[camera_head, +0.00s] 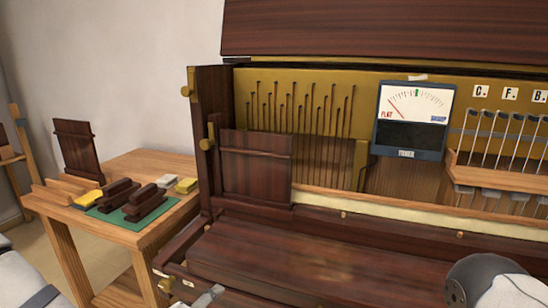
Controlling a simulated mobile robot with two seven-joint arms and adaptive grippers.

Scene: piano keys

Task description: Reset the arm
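Parts of my arms show only at the bottom corners. A pale link of my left arm (18,278) is at the lower left edge. A grey and white joint of my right arm (490,283) is at the lower right, in front of the piano's lower front. Neither gripper can be made out in the head view. A small light grey piece (206,297) at the bottom edge is cut off, and I cannot tell what it is.
The dark wooden piano (300,260) stands open, with a tuner meter (412,118) and rows of rods inside. A wooden panel (255,167) stands at its left. A side table (160,163) holds a green mat (120,213), dark wooden blocks (145,203) and yellow pieces (187,185).

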